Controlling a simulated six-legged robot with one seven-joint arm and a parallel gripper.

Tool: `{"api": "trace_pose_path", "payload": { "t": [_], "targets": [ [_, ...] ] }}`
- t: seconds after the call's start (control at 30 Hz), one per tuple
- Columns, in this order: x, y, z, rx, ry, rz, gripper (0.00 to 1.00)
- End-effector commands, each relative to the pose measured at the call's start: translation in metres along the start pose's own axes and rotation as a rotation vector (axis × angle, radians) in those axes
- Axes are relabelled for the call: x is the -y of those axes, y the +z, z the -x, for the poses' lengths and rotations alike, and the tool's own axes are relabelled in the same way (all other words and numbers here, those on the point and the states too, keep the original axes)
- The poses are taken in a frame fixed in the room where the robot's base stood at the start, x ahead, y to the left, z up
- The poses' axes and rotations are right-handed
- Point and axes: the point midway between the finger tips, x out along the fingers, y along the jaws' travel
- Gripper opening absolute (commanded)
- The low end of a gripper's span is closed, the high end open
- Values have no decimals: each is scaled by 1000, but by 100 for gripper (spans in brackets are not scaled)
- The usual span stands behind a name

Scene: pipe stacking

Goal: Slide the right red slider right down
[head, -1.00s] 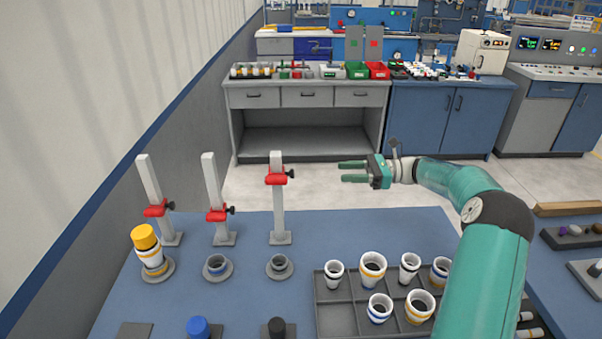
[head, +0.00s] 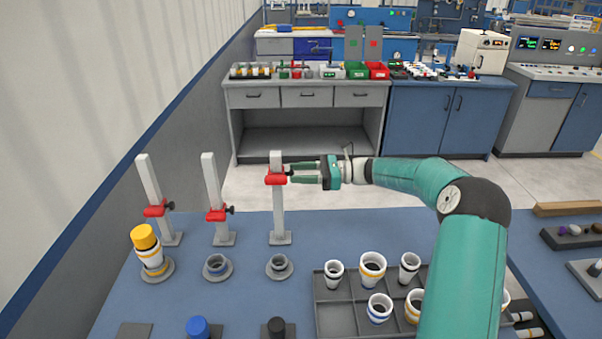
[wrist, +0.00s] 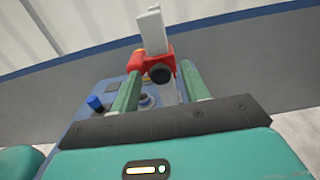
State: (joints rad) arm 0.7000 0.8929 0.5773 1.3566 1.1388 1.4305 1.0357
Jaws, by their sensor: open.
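The right red slider (head: 276,179) sits high on the rightmost grey post (head: 278,215), just below its top. My gripper (head: 304,173) is open, its green fingers pointing left and reaching the slider's right side in the head view. In the wrist view the red slider (wrist: 150,60) and its black knob (wrist: 160,73) show ahead, between the lines of the two open fingers (wrist: 158,85). I cannot tell whether a finger touches the slider or knob.
Two more posts with red sliders, the middle one (head: 216,215) and the left one (head: 155,210), stand to the left. Pipe holders line the table below, one with a yellow-topped stack (head: 147,246). A grey tray (head: 335,318) of white pipes lies in front right.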

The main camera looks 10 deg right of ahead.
Motion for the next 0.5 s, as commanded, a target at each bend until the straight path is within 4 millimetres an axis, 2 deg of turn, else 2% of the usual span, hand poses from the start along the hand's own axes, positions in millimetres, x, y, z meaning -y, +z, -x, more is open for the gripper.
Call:
{"api": "trace_pose_path", "payload": {
  "t": [0.1, 0.13, 0.33, 0.5],
  "targets": [
    [0, 0, 0, 0, 0, 0, 45],
    [0, 0, 0, 0, 0, 0, 42],
    [0, 0, 0, 0, 0, 0, 2],
    [0, -1, 0, 0, 0, -1, 0]
  ]
}}
